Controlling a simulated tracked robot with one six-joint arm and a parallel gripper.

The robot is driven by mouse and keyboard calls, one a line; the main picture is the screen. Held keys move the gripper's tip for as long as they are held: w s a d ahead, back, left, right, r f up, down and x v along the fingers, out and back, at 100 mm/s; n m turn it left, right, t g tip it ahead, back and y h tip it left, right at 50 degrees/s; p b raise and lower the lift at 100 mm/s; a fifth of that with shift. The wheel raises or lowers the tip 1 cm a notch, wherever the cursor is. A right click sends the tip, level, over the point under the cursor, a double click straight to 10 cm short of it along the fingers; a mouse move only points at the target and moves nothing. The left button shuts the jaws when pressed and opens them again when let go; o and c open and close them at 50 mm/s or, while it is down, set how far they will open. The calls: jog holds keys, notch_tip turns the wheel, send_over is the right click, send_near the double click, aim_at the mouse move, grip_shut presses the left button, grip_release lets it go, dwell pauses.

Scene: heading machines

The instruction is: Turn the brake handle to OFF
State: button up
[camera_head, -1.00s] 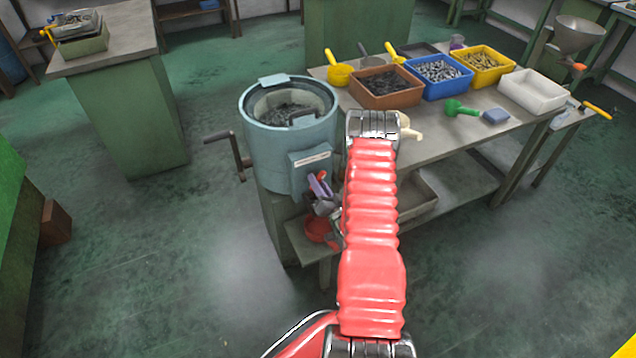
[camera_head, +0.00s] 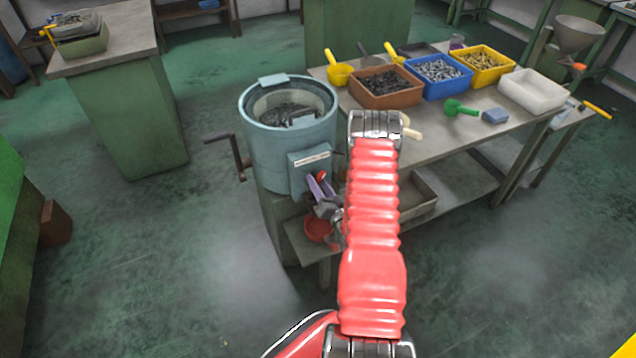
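The blue-grey drum machine (camera_head: 262,150) stands left of centre, with a labelled box (camera_head: 302,160) on its front. A small red knob (camera_head: 321,175) shows at the box's right side; it may be the brake handle's end, and its OFF marking is not readable. My gripper (camera_head: 320,186) is at the box's lower right, close to the red knob. Purple strips there look like its fingers. Whether they touch the knob, or are closed on anything, is too small to tell. My red arm hides the area to the right.
A black crank (camera_head: 238,160) sticks out on the drum's left. A red bowl (camera_head: 317,229) is below my gripper. The workbench (camera_head: 440,150) to the right holds brown, blue and yellow bins, a white tray (camera_head: 533,91) and a green scoop (camera_head: 460,107).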

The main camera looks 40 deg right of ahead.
jog(key=v, duration=1.3)
jog(key=s+a+f+n+g+y, duration=0.1)
jog(key=s+f+g, duration=0.2)
jog(key=f+g, duration=0.3)
jog(key=s+a+f+n+g+y, duration=0.1)
jog(key=s+f+g+y, duration=0.15)
jog(key=f, duration=0.55)
jog(key=s+a+r+n+g, duration=0.1)
jog(key=s+a+r+g, duration=0.2)
jog(key=r, duration=0.8)
jog(key=s+a+r+n+g, duration=0.1)
jog(key=a+r+n+g, duration=0.15)
jog(key=r+g, duration=0.6)
jog(key=a+r+n+t, duration=0.2)
jog(key=a+r+t, duration=0.2)
jog(key=a+r, duration=0.8)
jog(key=s+a+r+n+t+y, duration=0.1)
jog(key=a+r+n+t, duration=0.2)
jog(key=a+r, duration=1)
notch_tip(320, 180, up, 7)
jog(key=shift+s+a+r+t, duration=0.1)
jog(key=shift+s+a+t, duration=0.2)
jog(key=shift+t, duration=0.3)
